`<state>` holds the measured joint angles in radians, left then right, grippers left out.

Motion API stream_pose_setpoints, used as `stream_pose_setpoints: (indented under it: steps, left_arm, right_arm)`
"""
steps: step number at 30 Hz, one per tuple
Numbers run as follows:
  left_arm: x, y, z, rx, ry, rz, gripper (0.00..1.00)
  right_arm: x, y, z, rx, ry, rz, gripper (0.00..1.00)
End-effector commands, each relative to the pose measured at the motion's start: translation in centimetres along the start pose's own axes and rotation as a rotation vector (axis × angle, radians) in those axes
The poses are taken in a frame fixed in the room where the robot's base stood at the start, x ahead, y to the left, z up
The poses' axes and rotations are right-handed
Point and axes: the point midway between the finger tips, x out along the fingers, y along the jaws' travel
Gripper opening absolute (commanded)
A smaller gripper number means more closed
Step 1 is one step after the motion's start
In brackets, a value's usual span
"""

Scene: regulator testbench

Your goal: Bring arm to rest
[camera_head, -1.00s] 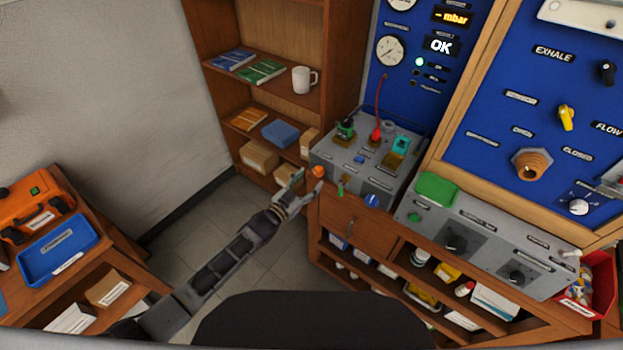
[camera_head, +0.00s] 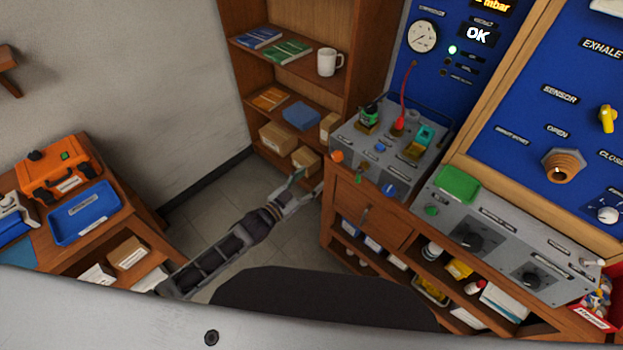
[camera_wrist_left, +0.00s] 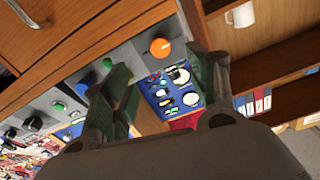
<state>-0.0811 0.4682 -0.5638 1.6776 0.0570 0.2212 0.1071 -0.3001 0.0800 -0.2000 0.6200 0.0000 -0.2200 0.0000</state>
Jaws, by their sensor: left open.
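My left gripper (camera_head: 300,186) is open and empty in the head view. It is held over the floor just left of the bench's drawer cabinet, at the end of my extended left arm. In the left wrist view its two fingers (camera_wrist_left: 163,88) stand apart. An orange knob (camera_wrist_left: 160,47) and the grey bench panel show beyond them, with nothing between the fingers. In the head view the orange knob (camera_head: 337,156) is on the front of the grey testbench box (camera_head: 385,150), up and to the right of the gripper. My right gripper is in neither view.
A wooden shelf (camera_head: 340,90) holds books, a white mug (camera_head: 329,62) and boxes behind the gripper. The wooden bench (camera_head: 345,205) is close on its right. A side table (camera_head: 130,238) with an orange case (camera_head: 60,172) and a blue tray (camera_head: 85,212) stands left. Floor between is clear.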

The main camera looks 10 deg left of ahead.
Motion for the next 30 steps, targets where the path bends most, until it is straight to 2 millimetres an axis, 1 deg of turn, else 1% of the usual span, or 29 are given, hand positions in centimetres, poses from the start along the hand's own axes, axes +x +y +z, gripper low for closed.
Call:
stream_pose_setpoints:
  steps: [20, 23, 27, 29, 30]
  left_arm:
    - [-0.1, 0.0, 0.0, 0.005, 0.000, 0.000, 0.58]
    - [-0.1, 0.0, 0.4, 0.016, -0.018, -0.002, 0.58]
    - [-0.2, -0.2, 1.7, 0.036, -0.074, -0.006, 0.58]
    - [-0.5, -0.4, 3.4, 0.047, -0.121, -0.010, 0.58]
    - [-0.8, -0.6, 4.6, 0.053, -0.151, -0.013, 0.58]
  right_arm:
    - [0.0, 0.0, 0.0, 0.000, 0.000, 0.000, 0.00]
    - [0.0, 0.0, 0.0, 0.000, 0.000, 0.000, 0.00]
    - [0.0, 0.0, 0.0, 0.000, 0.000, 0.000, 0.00]
    - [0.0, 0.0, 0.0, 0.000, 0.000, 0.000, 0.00]
    - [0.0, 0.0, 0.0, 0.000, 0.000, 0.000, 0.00]
